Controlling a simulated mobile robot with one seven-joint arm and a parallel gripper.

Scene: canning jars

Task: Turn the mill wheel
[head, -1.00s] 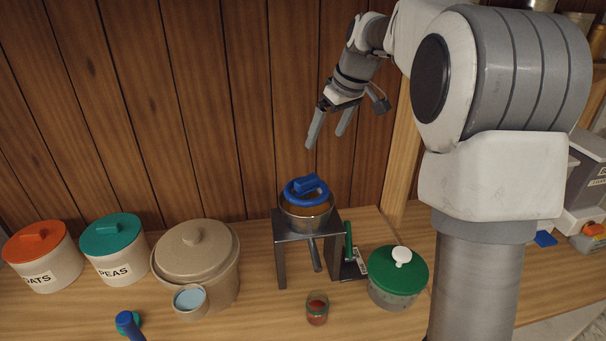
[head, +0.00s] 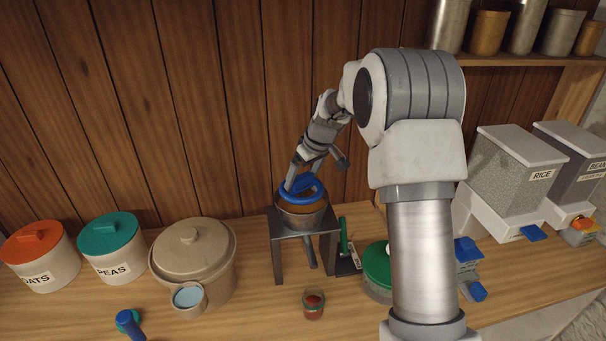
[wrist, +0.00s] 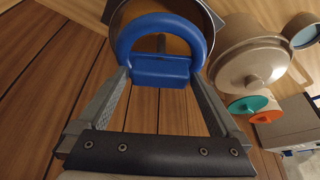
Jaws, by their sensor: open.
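The mill wheel (head: 308,188) is a blue ring with a raised block across it. It sits on top of the mill's metal bowl (head: 302,219), which stands on a dark frame (head: 276,262). My gripper (head: 293,183) is open and reaches down to the wheel from above. In the wrist view, the blue block of the wheel (wrist: 160,70) lies between the tips of my open fingers (wrist: 163,82), one on each side. I cannot tell whether the fingers touch the wheel. My arm and fingers hide part of the wheel in the head view.
A small jar with red contents (head: 314,304) stands in front of the mill. A green-lidded pot (head: 377,264) is to its right, partly behind my arm. A large beige crock (head: 194,250) and a small blue-topped cup (head: 188,297) are to the left. The wooden wall is close behind.

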